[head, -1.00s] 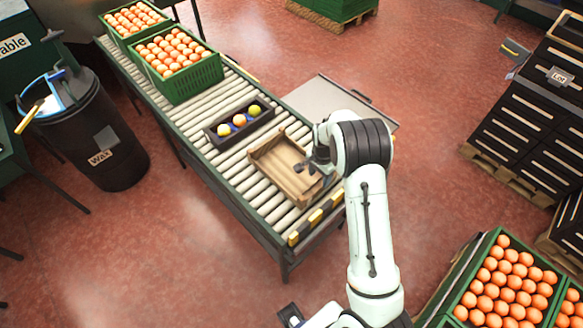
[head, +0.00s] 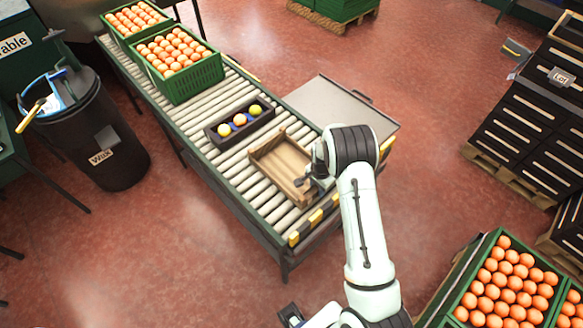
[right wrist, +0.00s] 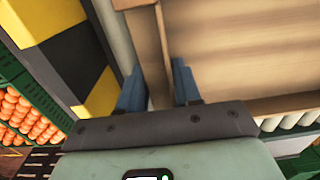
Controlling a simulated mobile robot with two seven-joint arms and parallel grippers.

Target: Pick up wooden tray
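The wooden tray (head: 270,160) is a shallow, empty brown box on the near end of the roller conveyor. My right gripper (head: 304,184) is at its near right side. In the right wrist view, the blue fingers of my right gripper (right wrist: 160,88) stand on either side of the wooden tray's wall (right wrist: 156,50). The fingers look apart, with the wall between them; whether they touch it is hard to tell. The tray floor shows to the right there.
A dark tray (head: 222,133) with several round fruits lies just behind on the conveyor (head: 200,120). Green crates of oranges (head: 188,86) stand farther up it. A grey platform (head: 330,100) adjoins the conveyor's right side. A black bin (head: 95,140) stands left on open floor.

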